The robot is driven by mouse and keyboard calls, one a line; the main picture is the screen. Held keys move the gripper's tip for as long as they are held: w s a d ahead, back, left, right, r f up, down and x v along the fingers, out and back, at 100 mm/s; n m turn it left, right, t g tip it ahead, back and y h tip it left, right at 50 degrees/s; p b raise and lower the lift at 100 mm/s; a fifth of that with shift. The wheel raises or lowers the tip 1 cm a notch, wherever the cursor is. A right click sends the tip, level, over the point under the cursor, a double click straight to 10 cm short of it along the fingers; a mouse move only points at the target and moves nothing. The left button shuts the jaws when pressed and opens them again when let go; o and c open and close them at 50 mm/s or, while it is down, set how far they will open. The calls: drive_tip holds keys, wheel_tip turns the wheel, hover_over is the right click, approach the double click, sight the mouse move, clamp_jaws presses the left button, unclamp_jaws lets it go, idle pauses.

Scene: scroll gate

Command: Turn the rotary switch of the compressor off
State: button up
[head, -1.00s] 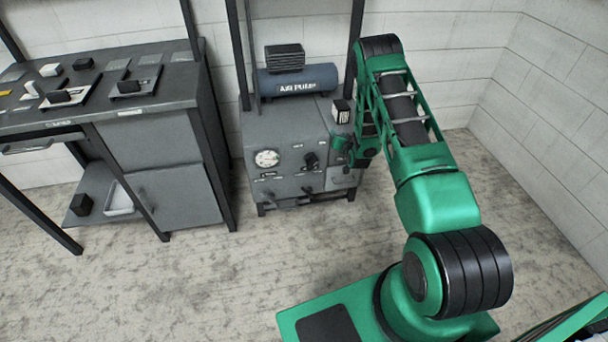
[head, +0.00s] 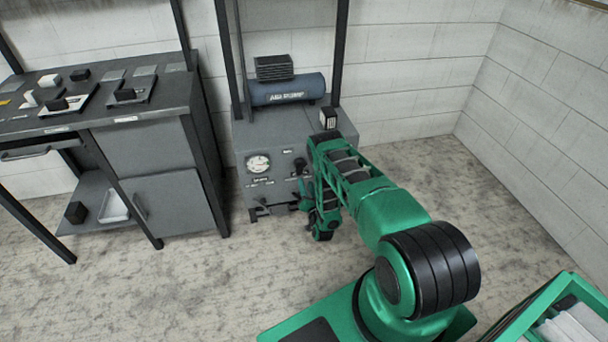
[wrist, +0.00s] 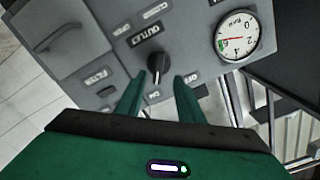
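The compressor (head: 270,132) is a grey cabinet against the back wall with a blue tank on top. Its black rotary switch (head: 300,163) is on the front panel, right of the gauge. In the wrist view the switch (wrist: 158,65) shows close up, with a light pointer line and small labels around it. My gripper (wrist: 159,80) is open, its two green fingers apart on either side of the switch's lower part in the picture. I cannot tell whether they touch it or stop short. In the head view my arm hides the fingertips and the panel's right part.
A round white gauge (wrist: 236,36) sits beside the switch. A grey panel with a handle (wrist: 55,38) is on the other side. A workbench (head: 115,125) stands left of the compressor. Open floor (head: 190,285) lies in front.

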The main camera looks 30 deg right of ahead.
sight(303, 171)
drive_tip(key=x, duration=0.8)
drive_tip(key=shift+w+d, duration=0.3)
drive_tip(key=shift+d, duration=0.05)
